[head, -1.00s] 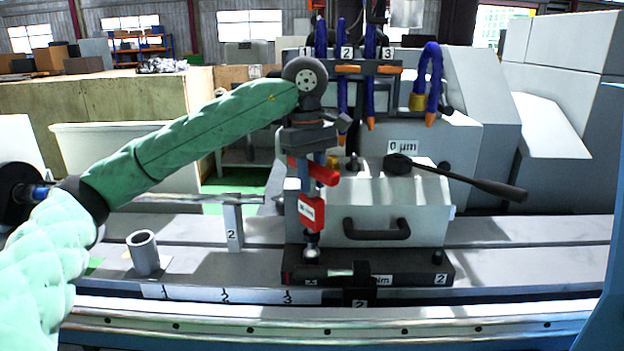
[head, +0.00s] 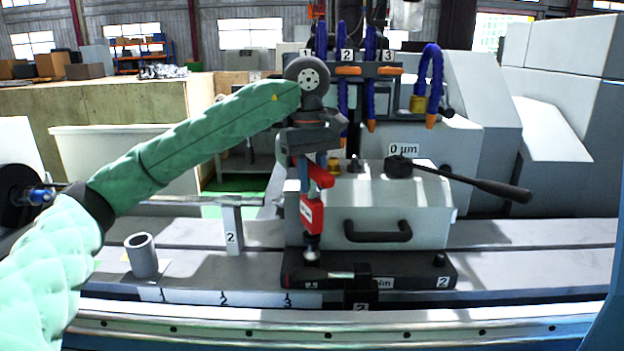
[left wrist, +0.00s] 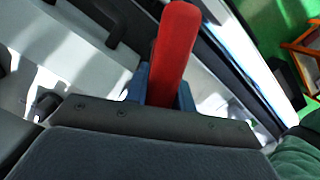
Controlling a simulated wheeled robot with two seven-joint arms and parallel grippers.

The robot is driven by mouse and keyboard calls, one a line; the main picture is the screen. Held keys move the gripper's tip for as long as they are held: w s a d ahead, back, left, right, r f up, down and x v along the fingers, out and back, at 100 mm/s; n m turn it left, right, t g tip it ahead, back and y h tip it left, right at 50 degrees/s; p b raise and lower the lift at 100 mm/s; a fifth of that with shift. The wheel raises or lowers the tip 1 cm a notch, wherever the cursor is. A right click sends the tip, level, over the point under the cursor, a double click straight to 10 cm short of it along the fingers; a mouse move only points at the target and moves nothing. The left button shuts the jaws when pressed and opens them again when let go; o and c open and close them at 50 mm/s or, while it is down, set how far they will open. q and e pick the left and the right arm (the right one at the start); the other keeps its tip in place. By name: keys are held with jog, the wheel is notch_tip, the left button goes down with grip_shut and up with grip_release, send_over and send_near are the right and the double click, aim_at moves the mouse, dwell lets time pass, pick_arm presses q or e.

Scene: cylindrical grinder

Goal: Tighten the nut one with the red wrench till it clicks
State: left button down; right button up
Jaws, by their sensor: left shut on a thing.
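The red wrench (head: 312,212) hangs roughly upright, its silver socket end down at the left end of the black base plate (head: 405,279). Nut one at that spot is hidden under or behind the socket; I cannot tell how far the socket sits over it. My left gripper (head: 317,163) is shut on the upper red part of the wrench, above the base. In the left wrist view the red wrench handle (left wrist: 174,50) sticks out between the blue fingers of my left gripper (left wrist: 162,90). My right gripper is not in view.
A second nut (head: 439,260) stands at the plate's right end. A white cover with a black handle (head: 377,231) and a long black lever (head: 470,182) is close right of the wrench. A grey hollow cylinder (head: 142,255) stands on the bed at left. Blue coolant hoses (head: 343,100) hang behind.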

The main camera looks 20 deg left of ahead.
aim_at(313, 164)
pick_arm(q)
jog(key=shift+f+n, duration=0.2)
jog(key=shift+n, duration=0.2)
jog(key=shift+r, duration=0.1)
jog(key=shift+w+r, duration=0.15)
jog(key=shift+r, duration=0.4)
jog(key=shift+r+p, duration=0.45)
jog(key=shift+r, duration=0.45)
jog(key=shift+r+p, duration=0.7)
jog(key=shift+r, duration=0.55)
